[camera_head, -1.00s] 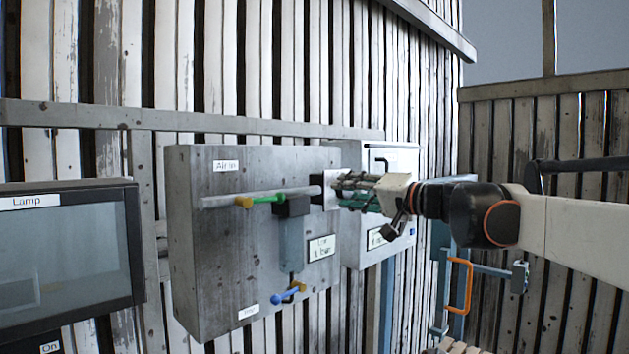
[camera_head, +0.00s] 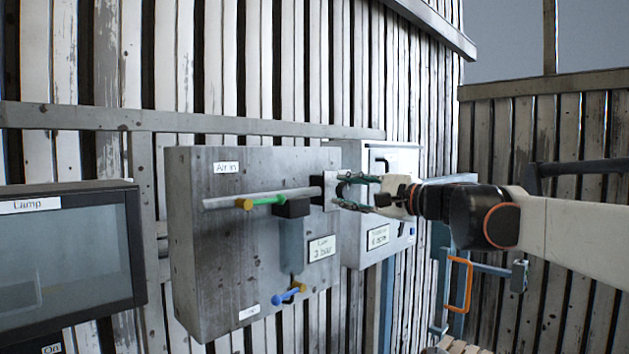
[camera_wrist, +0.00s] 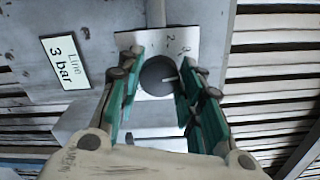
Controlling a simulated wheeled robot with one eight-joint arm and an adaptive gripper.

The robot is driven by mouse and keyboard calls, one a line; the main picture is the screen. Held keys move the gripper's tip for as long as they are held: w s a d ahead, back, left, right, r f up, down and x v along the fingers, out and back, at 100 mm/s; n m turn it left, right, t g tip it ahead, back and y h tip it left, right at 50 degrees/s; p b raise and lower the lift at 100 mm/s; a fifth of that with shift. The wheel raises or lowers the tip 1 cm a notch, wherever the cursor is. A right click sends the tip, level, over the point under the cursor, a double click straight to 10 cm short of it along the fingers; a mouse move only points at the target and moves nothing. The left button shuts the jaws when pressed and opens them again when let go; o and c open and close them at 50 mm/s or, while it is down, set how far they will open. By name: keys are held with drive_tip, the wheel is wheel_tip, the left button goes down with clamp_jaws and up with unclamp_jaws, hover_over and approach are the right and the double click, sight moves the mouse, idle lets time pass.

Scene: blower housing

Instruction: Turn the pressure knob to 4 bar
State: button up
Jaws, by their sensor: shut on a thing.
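The pressure knob (camera_wrist: 155,77) is a dark round dial on a white scale plate (camera_wrist: 150,47) with small numbers, of which a 2 and a 3 seem legible. Its pale pointer mark aims to the right in the wrist view. My gripper (camera_wrist: 160,88) has its green-padded fingers on both sides of the knob, shut on it. In the head view my gripper (camera_head: 352,190) reaches the plate from the right, and the knob is hard to make out there. The line sign (camera_wrist: 65,63) reads 3 bar; it also shows in the head view (camera_head: 322,248).
A second grey box (camera_head: 400,160) stands close behind my gripper. A lamp screen (camera_head: 60,255) is at left, an orange handle (camera_head: 459,285) at right.

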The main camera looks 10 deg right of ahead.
drive_tip(key=shift+m, duration=0.7)
drive_tip(key=o, duration=1.1)
drive_tip(key=shift+d, duration=0.1)
